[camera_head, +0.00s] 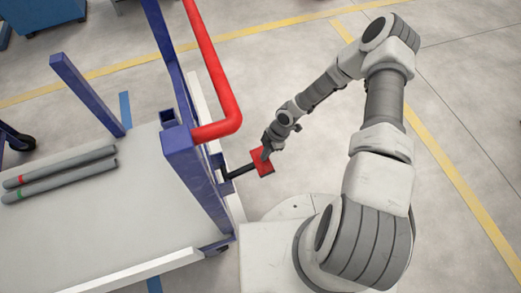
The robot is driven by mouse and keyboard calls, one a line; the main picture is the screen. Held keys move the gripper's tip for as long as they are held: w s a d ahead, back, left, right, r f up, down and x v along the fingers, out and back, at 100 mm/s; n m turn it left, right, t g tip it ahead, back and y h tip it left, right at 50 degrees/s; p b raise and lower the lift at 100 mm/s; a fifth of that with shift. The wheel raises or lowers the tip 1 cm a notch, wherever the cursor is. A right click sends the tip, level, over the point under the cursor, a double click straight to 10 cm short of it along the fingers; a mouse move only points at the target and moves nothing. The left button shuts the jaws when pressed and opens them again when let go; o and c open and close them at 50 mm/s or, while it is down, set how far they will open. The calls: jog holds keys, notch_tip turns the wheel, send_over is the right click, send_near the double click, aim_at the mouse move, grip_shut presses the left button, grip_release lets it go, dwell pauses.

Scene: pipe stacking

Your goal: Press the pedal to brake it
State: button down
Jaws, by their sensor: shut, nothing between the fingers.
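The pedal (263,167) is a small red plate on a black bar that sticks out from the near end of a blue-framed cart (196,187). My gripper (266,154) is shut and empty, with its fingertips over the pedal's upper part. They look to be at or very close to the pedal's surface; I cannot tell whether they touch it. The cart has a red handle bar (217,80) above a blue post.
Two grey pipes (62,174), one with a red band and one with a green band, lie on the cart's pale deck (95,235). A blue upright post (88,95) stands at the deck's far side. Open concrete floor with yellow lines lies behind my arm.

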jog(key=f+b, duration=0.1)
jog(key=f, duration=0.1)
jog(key=d+f+b, duration=0.1)
jog(key=f, duration=0.1)
jog(key=d+f+b, duration=0.1)
jog(key=f, duration=0.1)
jog(key=shift+w+b, duration=0.2)
jog(key=shift+b, duration=0.15)
jog(key=shift+d+f+b, duration=0.1)
jog(key=shift+f+b, duration=0.55)
jog(key=shift+f, duration=0.5)
